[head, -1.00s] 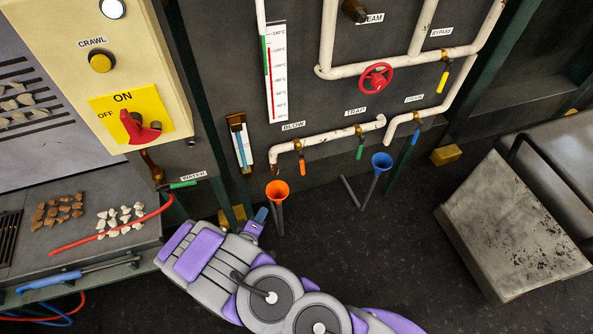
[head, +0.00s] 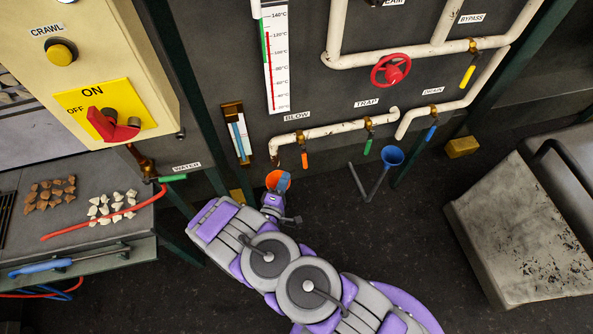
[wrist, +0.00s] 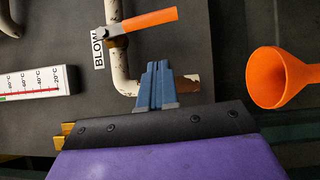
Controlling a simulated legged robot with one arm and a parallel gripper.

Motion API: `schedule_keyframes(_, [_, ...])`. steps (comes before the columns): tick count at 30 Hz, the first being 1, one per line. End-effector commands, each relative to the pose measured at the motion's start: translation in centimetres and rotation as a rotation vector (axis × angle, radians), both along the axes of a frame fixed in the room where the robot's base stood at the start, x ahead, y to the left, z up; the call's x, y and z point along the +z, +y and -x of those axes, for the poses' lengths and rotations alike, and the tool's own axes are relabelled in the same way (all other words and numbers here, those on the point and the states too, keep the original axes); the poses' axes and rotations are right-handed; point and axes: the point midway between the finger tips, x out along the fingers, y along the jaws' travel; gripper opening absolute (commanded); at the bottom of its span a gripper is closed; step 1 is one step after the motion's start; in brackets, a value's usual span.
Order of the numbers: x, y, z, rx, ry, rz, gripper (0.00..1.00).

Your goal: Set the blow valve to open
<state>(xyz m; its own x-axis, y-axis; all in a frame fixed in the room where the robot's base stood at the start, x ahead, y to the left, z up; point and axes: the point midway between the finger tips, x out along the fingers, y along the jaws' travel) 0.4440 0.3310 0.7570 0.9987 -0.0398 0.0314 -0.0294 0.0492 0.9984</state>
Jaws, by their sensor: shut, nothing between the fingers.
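In the wrist view the orange lever (wrist: 150,20) points right from the pipe at the top. My gripper (head: 283,181) is below and left of the lever in the head view, overlapping the orange funnel. In the wrist view its blue fingers (wrist: 157,66) are together and empty, over the bent pipe end and apart from the lever. The lever's whole length shows.
The orange funnel (wrist: 278,78) stands close to my fingers. The green trap lever (head: 367,148), blue drain lever (head: 431,133) and yellow bypass lever (head: 467,77) are to the right. A blue funnel (head: 392,157) stands below the trap. A grey box (head: 520,240) is at right.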

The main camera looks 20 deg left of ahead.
Motion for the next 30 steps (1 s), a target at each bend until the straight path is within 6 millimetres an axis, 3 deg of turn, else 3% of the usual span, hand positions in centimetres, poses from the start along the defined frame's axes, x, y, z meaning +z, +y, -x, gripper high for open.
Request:
schedule_keyframes(3, [-0.1, -0.2, -2.3, -0.005, -0.001, -0.001, 0.00])
schedule_keyframes(9, [0.1, -2.0, -4.2, -0.001, -0.002, 0.004, 0.00])
schedule_keyframes(30, [0.2, -3.0, -5.4, -0.001, -0.001, 0.002, 0.00])
